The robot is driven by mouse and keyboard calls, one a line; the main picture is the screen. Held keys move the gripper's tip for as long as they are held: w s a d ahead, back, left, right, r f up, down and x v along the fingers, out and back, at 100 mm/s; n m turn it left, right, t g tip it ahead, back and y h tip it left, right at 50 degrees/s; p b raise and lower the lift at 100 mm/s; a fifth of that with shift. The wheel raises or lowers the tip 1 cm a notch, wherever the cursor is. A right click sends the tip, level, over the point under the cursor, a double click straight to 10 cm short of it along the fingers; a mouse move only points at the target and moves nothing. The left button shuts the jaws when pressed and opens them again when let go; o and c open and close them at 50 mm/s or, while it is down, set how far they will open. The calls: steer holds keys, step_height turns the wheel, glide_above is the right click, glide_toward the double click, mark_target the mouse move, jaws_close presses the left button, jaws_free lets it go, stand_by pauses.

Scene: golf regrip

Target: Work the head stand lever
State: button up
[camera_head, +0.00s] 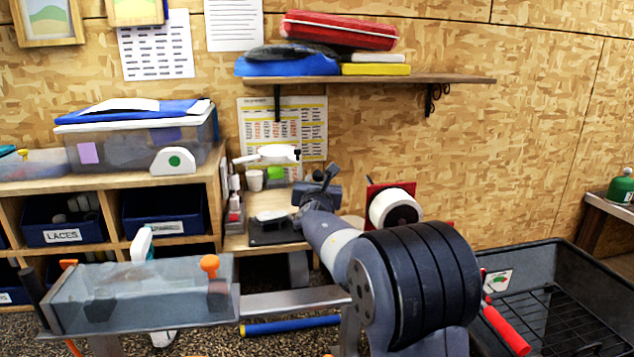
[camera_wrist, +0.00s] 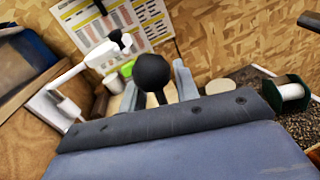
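A lever with a black ball knob (camera_wrist: 152,72) stands in the middle of the wrist view, its short dark stem running down behind my gripper's body. My gripper (camera_wrist: 158,88) has its two grey-blue fingers apart, one on each side of the knob and stem. The stem looks clear of both fingers; I cannot tell whether the knob touches either. In the head view my gripper (camera_head: 318,182) is over the small wooden bench (camera_head: 268,203) by the wall. The lever cannot be made out clearly there, and my arm hides much of that spot.
A white lamp (camera_head: 272,153) and cup (camera_head: 254,180) stand behind my gripper. A white roll (camera_head: 394,208) is right of my forearm. A shelf (camera_head: 440,79) hangs above. A clear trough (camera_head: 140,297) is front left, a dark cart (camera_head: 560,265) right.

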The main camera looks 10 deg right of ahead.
steer(key=shift+c, duration=0.4)
jaws_close()
steer(key=shift+d+f+m+g+b, duration=0.25)
steer(key=shift+d+m+b, duration=0.5)
steer(key=shift+m+b, duration=0.25)
steer(key=shift+d+f+m+g+b, duration=0.15)
steer(key=shift+d+f+m+b, duration=0.1)
steer(key=shift+d+m+b, duration=0.7)
steer(key=shift+a, duration=0.2)
steer(key=shift+o, duration=0.4)
jaws_free()
